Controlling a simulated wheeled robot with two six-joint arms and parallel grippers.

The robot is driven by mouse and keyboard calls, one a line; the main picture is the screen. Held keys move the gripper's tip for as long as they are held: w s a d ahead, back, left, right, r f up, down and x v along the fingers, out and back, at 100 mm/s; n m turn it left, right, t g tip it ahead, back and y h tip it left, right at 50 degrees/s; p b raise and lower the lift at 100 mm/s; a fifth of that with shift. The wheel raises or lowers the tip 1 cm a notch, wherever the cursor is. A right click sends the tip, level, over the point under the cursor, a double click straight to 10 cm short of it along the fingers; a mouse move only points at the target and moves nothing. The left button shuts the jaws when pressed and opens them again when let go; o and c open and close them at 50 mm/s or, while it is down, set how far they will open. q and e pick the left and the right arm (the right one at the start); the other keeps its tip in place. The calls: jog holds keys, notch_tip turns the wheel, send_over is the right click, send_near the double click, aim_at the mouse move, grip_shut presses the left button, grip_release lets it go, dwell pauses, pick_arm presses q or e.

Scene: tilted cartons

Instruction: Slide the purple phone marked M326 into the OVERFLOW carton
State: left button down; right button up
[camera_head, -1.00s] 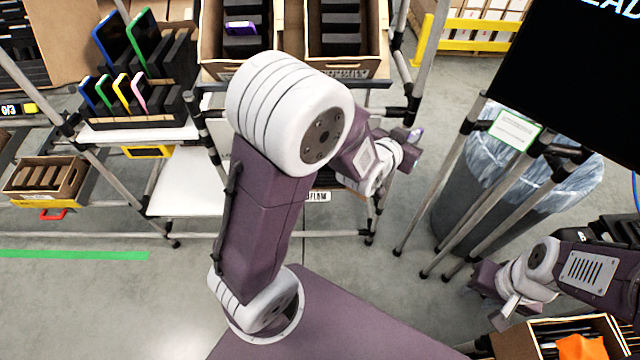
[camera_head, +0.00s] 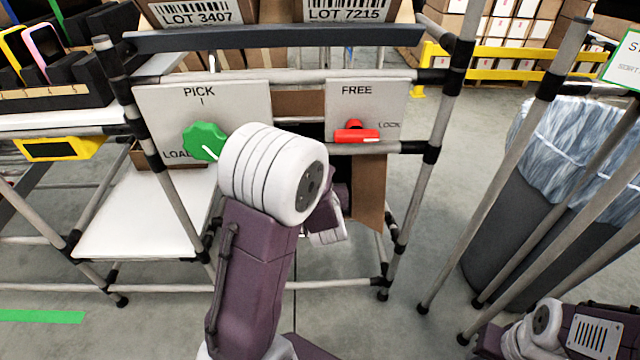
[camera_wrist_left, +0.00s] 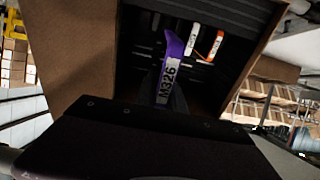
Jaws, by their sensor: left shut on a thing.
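In the left wrist view my left gripper (camera_wrist_left: 170,98) is shut on the purple phone (camera_wrist_left: 170,62), whose white label reads M326. The phone points into the mouth of a brown carton (camera_wrist_left: 75,50) with dark slotted dividers. A white phone (camera_wrist_left: 192,40) and an orange-edged one (camera_wrist_left: 214,46) stand in slots just right of it. Whether the purple phone's far end is in a slot, I cannot tell. In the head view my left arm hides gripper and phone; brown cardboard (camera_head: 370,195) shows below the FREE panel, with no OVERFLOW label visible. My right gripper's fingers cannot be made out at bottom right.
A panel with a green knob (camera_head: 204,141) and one with a red handle (camera_head: 356,134) sit above the carton's opening. Frame posts (camera_head: 425,180) stand to the right, with a lined bin (camera_head: 540,200) beyond. A white shelf (camera_head: 145,215) is at left.

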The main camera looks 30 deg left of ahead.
pick_arm(q)
jog(key=shift+f+b+x, duration=0.15)
jog(key=shift+b+x, duration=0.3)
jog(key=shift+x, duration=0.3)
jog(key=shift+f+b+x, duration=0.2)
jog(key=shift+b+x, duration=0.25)
jog(key=shift+x, duration=0.3)
jog(key=shift+w+a+f, duration=0.1)
jog(key=shift+w+f, duration=0.05)
jog(key=shift+w, duration=0.15)
jog(key=shift+s+f+b, duration=0.1)
jog(key=shift+f+b, duration=0.35)
jog(key=shift+b, duration=0.05)
jog(key=shift+w+a+f, duration=0.15)
jog(key=shift+w, duration=0.15)
jog(key=shift+w+a+f, duration=0.1)
jog(key=shift+w, duration=0.05)
jog(key=shift+x, duration=1.15)
jog(key=shift+f+b, duration=0.1)
jog(key=shift+b, duration=0.2)
